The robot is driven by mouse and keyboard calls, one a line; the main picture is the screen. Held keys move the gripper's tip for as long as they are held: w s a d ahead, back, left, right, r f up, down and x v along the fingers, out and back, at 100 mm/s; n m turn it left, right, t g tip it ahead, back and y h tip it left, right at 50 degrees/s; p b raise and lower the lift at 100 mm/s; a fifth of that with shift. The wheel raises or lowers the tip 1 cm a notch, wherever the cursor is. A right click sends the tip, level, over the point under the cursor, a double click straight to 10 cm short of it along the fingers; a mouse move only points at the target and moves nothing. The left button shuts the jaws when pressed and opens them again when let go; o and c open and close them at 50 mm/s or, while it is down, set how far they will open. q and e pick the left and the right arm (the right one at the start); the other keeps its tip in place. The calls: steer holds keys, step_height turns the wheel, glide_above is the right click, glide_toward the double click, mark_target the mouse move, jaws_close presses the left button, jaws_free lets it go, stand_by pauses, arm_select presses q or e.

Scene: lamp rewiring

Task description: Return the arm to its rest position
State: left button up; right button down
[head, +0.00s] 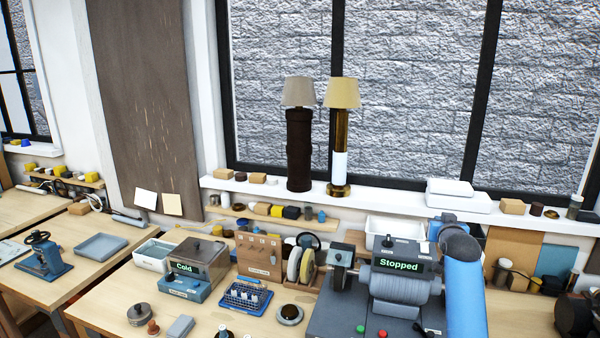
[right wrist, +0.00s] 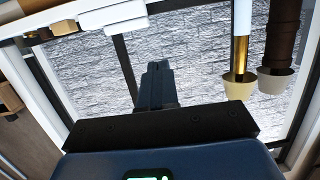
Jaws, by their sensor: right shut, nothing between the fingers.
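My right gripper (right wrist: 158,66) shows in the right wrist view, its dark fingers together and empty. It points toward the window and brick wall, apart from any object. In that upside-down view, the brass and white lamp (right wrist: 241,50) and the dark brown lamp (right wrist: 282,40) are to its right. In the head view, the brown lamp (head: 299,150) and the brass lamp (head: 339,165) stand upright on the windowsill, both with shades. Neither gripper can be made out in the head view, and my left gripper is in no view.
The bench holds a machine reading "Stopped" (head: 398,265), a box reading "Cold" (head: 185,267), a blue rack (head: 246,296) and a white bin (head: 153,254). White boxes (head: 458,197) sit on the sill. A thick blue tubular part (head: 465,290) rises at the right front.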

steer(key=s+a+f+n+t+y+b, duration=0.1)
steer(key=s+a+f+b, duration=0.3)
steer(key=s+f, duration=0.8)
steer(key=s+a+f+n+t+y+b, duration=0.1)
steer(key=s+a+f+b, duration=0.4)
steer(key=s+f, duration=0.7)
steer(key=s+a+f+y+b, duration=0.1)
steer(key=s+a+f+b, duration=0.3)
steer(key=s, duration=2.6)
steer(key=a+f, duration=0.4)
steer(key=f, duration=0.4)
steer(key=shift+a+f+n+t, duration=0.2)
steer(key=shift+a+n+t, duration=0.1)
steer(key=shift+n+t, duration=0.1)
